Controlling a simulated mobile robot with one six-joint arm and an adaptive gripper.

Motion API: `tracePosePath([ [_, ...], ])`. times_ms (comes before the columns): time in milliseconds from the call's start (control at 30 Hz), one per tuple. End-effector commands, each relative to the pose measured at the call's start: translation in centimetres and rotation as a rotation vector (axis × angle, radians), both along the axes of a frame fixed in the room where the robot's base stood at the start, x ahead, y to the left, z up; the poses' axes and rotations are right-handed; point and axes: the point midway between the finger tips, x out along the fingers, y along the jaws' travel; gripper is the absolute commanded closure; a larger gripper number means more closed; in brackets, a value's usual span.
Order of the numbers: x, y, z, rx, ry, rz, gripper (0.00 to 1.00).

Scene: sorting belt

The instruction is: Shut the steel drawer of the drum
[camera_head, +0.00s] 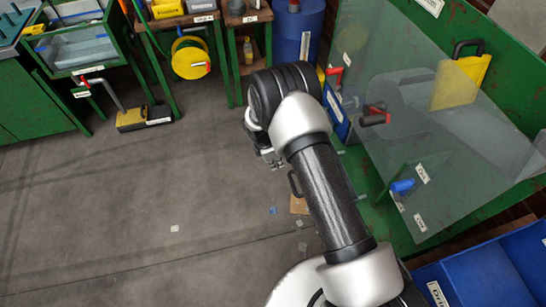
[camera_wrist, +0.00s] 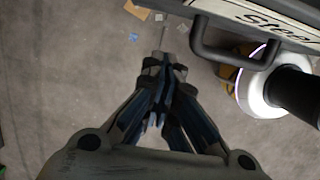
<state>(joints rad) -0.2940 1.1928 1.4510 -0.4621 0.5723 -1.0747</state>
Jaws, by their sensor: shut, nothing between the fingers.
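The drawer labelled "Steel" shows only as its front edge and label (camera_wrist: 265,18) at the top right of the wrist view. Its dark bar handle (camera_wrist: 235,57) sticks out below the label. My gripper (camera_wrist: 164,66) is shut and empty, to the left of the handle and apart from it, over the grey floor. In the head view my gripper (camera_head: 272,160) hangs beyond my forearm. A dark handle (camera_head: 294,184) shows just left of my forearm, which hides most of the drawer. How far the drawer stands out cannot be told.
A green machine with a clear guard (camera_head: 470,130) stands at the right, with blue bins (camera_head: 490,275) below it. A blue barrel (camera_head: 296,40) and benches (camera_head: 70,50) line the back. The floor (camera_head: 150,200) at left is mostly clear, with small scraps.

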Motion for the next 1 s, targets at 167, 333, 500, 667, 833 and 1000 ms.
tracePosePath([
  [167, 0.6, -2.6, -0.3, 0.001, -0.003, -0.003, 1.0],
  [333, 0.8, -3.8, -0.2, 0.0, -0.002, -0.003, 1.0],
  [500, 0.8, -4.0, -0.2, 0.0, -0.001, -0.001, 1.0],
  [667, 0.8, -4.0, -0.2, 0.0, -0.001, -0.001, 1.0],
  [833, 0.9, -4.5, -0.2, 0.0, -0.001, -0.002, 1.0],
  [1000, 1.4, -7.0, -0.2, 0.0, -0.001, -0.006, 1.0],
])
